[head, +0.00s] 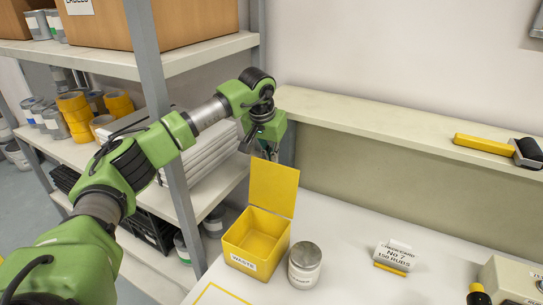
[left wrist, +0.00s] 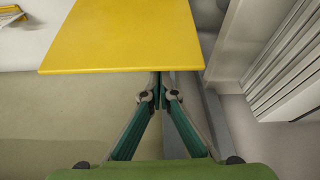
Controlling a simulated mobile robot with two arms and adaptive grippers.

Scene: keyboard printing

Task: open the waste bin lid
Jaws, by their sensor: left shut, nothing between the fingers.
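The yellow waste bin (head: 257,240) stands on the white table with a "WASTE" label on its front. Its lid (head: 273,186) stands raised, close to upright, at the back of the bin, and the bin's inside shows. My left gripper (head: 268,152) is just above and behind the lid's top edge, its tips partly hidden. In the left wrist view the lid (left wrist: 125,35) fills the upper part, and my left gripper's fingers (left wrist: 160,82) meet at its edge, shut and empty. I cannot tell whether they touch the lid. My right gripper is not in view.
A grey can (head: 305,265) stands right beside the bin. A labelled block (head: 394,257) lies further right, with a beige box (head: 512,283) at the right edge. A roller (head: 490,146) lies on the back ledge. A shelf post (head: 163,120) stands close to my left arm.

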